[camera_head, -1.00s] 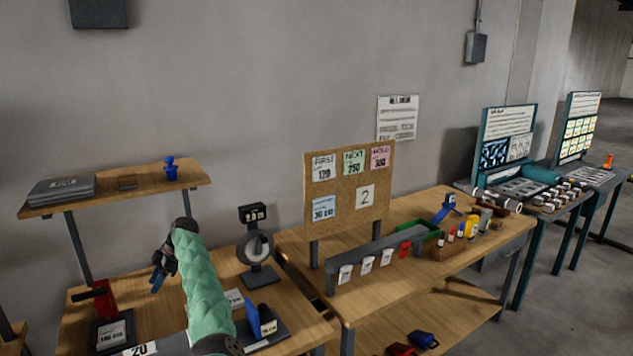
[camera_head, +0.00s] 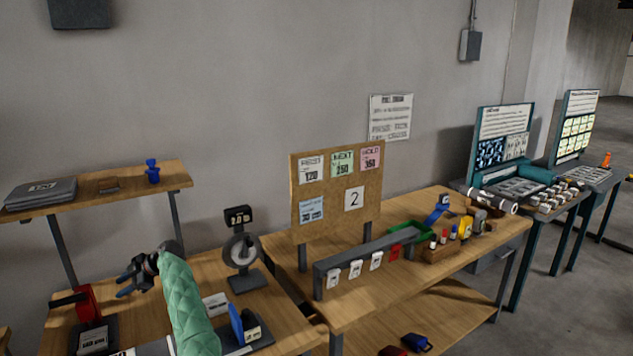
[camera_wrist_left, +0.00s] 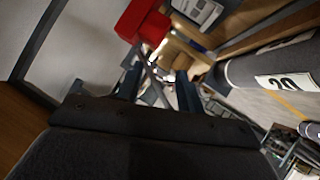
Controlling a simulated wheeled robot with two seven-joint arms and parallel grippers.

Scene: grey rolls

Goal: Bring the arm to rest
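My left arm, in a green quilted sleeve, reaches over the left bench in the head view. My left gripper (camera_head: 124,284) has dark blue fingers and points left, near a red-topped stand. In the left wrist view the two fingers of my left gripper (camera_wrist_left: 158,88) stand apart, with nothing seen held between them. A red part (camera_wrist_left: 142,20) shows just beyond the fingertips; contact with it cannot be told. My right gripper is in neither view.
The red stand (camera_head: 86,302), a dial gauge (camera_head: 241,250) and a blue-and-black device (camera_head: 243,326) are on the left bench. A shelf (camera_head: 130,187) is behind it. A board (camera_head: 336,190) and a long grey rack (camera_head: 365,258) stand on the middle bench.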

